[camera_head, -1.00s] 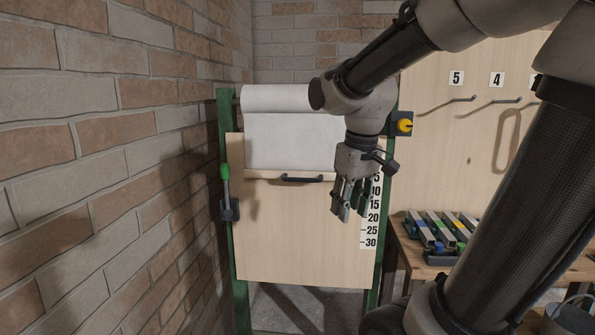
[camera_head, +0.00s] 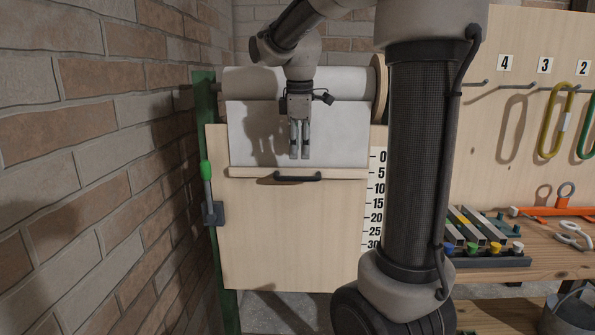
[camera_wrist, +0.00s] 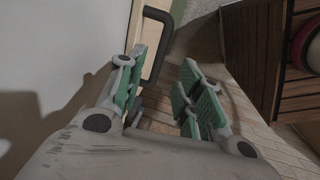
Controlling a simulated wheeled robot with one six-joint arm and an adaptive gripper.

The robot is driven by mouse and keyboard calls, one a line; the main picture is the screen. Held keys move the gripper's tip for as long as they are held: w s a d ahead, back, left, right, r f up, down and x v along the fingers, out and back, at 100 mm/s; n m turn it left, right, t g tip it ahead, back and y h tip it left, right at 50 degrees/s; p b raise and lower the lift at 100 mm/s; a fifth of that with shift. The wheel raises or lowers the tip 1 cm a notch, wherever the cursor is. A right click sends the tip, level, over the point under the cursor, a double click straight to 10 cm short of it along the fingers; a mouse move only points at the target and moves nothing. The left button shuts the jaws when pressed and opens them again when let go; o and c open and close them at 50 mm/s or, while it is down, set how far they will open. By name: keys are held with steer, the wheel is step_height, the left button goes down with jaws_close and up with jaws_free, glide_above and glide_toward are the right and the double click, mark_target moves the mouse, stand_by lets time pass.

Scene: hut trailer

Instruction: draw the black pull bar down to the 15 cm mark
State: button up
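The black pull bar (camera_head: 298,177) is a short dark handle on the pale wooden strip (camera_head: 245,172) at the lower edge of a white sheet (camera_head: 345,135). The strip lies about level with the 5 on the number scale (camera_head: 376,202), which runs from 0 to 30. My gripper (camera_head: 299,156) points down in front of the sheet, just above the bar. The bar also shows in the wrist view (camera_wrist: 158,42), beyond my green-padded fingers. The fingers are apart with nothing between them. I cannot tell whether they touch the bar.
A brick wall (camera_head: 90,150) runs along the left. A green-handled lever (camera_head: 207,185) stands at the panel's left edge. The bare wooden panel (camera_head: 290,240) below the bar is clear. At the right a workbench (camera_head: 555,235) holds tools, under numbered hooks.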

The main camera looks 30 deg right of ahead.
mark_target(300, 177)
steer(key=f, duration=0.5)
steer(key=w+f, duration=0.1)
steer(key=f, duration=0.1)
steer(key=shift+d+f, duration=0.35)
steer(key=shift+d, duration=0.05)
steer(key=shift+c, duration=0.3)
jaws_close()
steer(key=shift+f, duration=0.1)
